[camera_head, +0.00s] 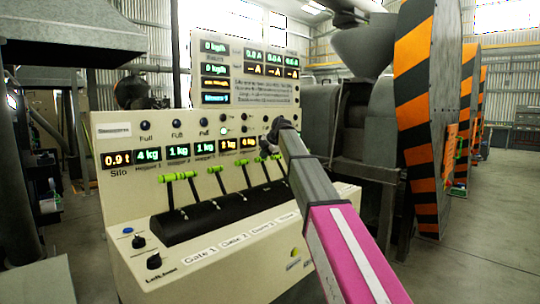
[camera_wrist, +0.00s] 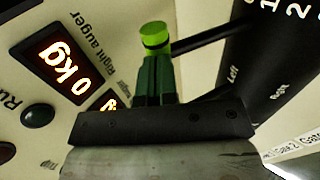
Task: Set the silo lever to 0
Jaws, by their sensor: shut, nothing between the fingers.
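The cream control panel (camera_head: 125,205) carries a row of levers with bright green handles on a black slotted block (camera_head: 215,216). The leftmost green handle (camera_head: 178,176) is below the Silo display (camera_head: 118,159), which reads 0.9 t. The levers' own labels are too small to tell which is the silo lever. My gripper (camera_head: 272,138) is over the right part of the panel, away from the leftmost handle. It is shut and empty. In the wrist view a green-capped lever handle (camera_wrist: 154,36) is right at my fingers; contact cannot be told.
The wrist view shows the Right auger display (camera_wrist: 64,62) reading 0 kg and a knob (camera_wrist: 38,115). Knobs (camera_head: 153,261) sit at the panel's lower left. A striped orange-and-black guard (camera_head: 414,120) and grey machinery stand to the right. Open floor lies behind.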

